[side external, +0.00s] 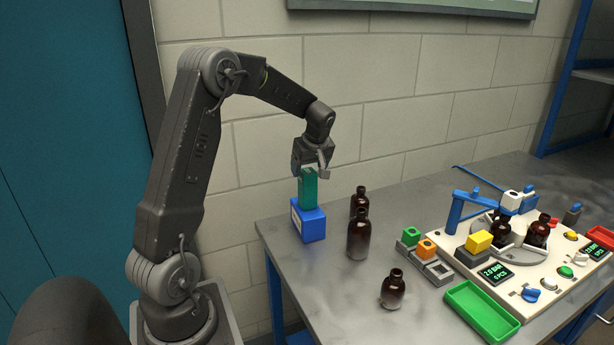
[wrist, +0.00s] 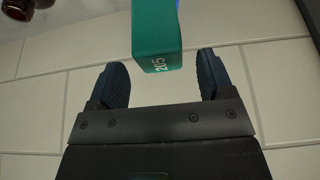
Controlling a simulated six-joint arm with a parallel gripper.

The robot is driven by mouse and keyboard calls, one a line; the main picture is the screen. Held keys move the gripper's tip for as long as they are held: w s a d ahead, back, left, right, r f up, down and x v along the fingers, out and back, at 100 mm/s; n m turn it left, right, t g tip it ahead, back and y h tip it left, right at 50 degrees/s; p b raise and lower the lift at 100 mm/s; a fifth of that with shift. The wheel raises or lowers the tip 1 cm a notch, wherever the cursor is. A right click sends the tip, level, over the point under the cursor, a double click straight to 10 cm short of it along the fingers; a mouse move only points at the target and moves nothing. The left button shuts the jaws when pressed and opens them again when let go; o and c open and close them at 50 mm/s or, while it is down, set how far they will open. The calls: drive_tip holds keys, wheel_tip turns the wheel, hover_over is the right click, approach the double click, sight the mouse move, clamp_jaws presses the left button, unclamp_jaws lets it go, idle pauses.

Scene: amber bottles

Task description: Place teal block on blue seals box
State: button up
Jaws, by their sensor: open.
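The teal block (side external: 308,189) stands upright on top of the blue seals box (side external: 308,223), near the table's far left corner. My gripper (side external: 311,169) is just above the block's top end. In the wrist view the teal block (wrist: 157,38) reaches toward the space between my two open fingers (wrist: 162,82), with white print on its near end. A gap shows on both sides, and the fingers do not grip it. A sliver of blue shows beside the block in the wrist view; most of the box is hidden there.
Two amber bottles (side external: 359,236) stand right of the box, and another (side external: 393,289) stands nearer the front. Further right are a grey holder with coloured blocks (side external: 427,249), a green tray (side external: 482,311) and a white machine panel (side external: 540,268). A block wall stands behind.

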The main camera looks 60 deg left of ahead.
drive_tip(key=s+d+r+m+t, duration=0.25)
drive_tip(key=d+r+m, duration=0.25)
drive_tip(key=d+r, duration=0.7)
drive_tip(key=s+d+f+m+t+h, duration=0.1)
drive_tip(key=s+d+m+h, duration=0.1)
drive_tip(key=s+d+m, duration=0.4)
drive_tip(key=s+d+f+m+t+h, duration=0.1)
drive_tip(key=s+d+m, duration=0.6)
drive_tip(key=d, duration=0.8)
drive_tip(key=s+t+h, duration=0.1)
drive_tip(key=s, duration=0.2)
drive_tip(key=shift+f, duration=0.2)
